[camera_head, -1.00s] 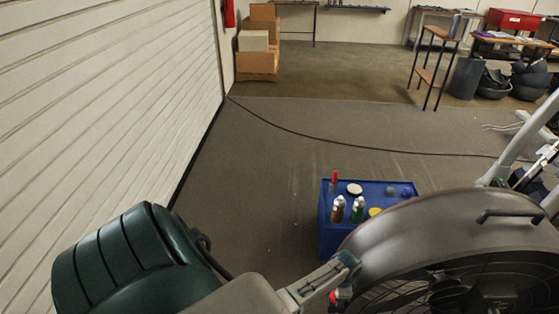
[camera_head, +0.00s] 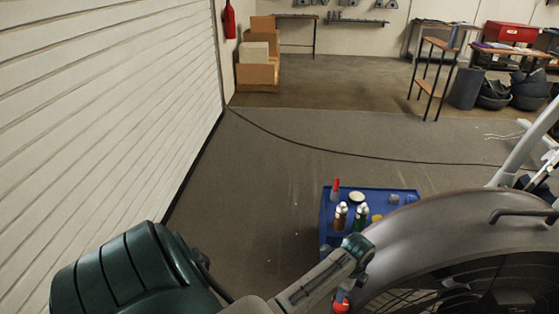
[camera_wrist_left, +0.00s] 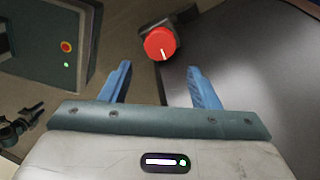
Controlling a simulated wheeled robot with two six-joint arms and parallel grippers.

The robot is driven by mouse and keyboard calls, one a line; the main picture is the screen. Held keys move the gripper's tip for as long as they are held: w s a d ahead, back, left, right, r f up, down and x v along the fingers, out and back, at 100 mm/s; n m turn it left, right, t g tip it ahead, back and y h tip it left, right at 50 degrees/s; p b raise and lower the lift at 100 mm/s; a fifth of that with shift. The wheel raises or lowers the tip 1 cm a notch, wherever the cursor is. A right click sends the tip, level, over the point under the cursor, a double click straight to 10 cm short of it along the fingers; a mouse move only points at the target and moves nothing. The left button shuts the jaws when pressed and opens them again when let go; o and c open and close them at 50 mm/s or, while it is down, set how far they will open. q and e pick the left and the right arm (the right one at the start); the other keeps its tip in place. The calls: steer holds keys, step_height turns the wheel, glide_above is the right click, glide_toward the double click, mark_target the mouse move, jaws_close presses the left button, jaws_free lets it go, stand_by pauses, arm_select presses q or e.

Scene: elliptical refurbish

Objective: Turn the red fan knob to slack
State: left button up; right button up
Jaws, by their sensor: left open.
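The red fan knob (camera_wrist_left: 160,44) is a round dial with a white pointer mark, on a dark mount beside a dark grey panel (camera_wrist_left: 245,65). In the left wrist view its mark points down and slightly right. My left gripper (camera_wrist_left: 158,70) is open, its two blue fingers apart, with the knob just beyond and between the tips and nothing gripped. In the head view the knob (camera_head: 341,306) shows only as a small red patch at the bottom edge, below the end of my left arm and beside the large grey fan housing (camera_head: 440,225). My right gripper is not in view.
A blue cart (camera_head: 328,228) with several bottles and tins stands behind the fan housing. A handle (camera_head: 524,213) sticks out on the housing. A slatted white wall (camera_head: 100,100) runs along the left. A black cable (camera_head: 330,147) crosses the open floor.

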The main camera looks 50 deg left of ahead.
arm_select(q)
steer(key=s+f+n+b, duration=0.2)
steer(key=s+f+n, duration=0.4)
steer(key=s+f, duration=0.6)
steer(key=s+f+n+t+b, duration=0.1)
steer(key=s+f+n, duration=0.5)
steer(key=s+f, duration=0.6)
step_height(320, 180, down, 7)
steer(key=shift+s+a+f+t+y+b, duration=0.2)
steer(key=shift+a+t+y+b, duration=0.15)
steer(key=shift+b, duration=0.5)
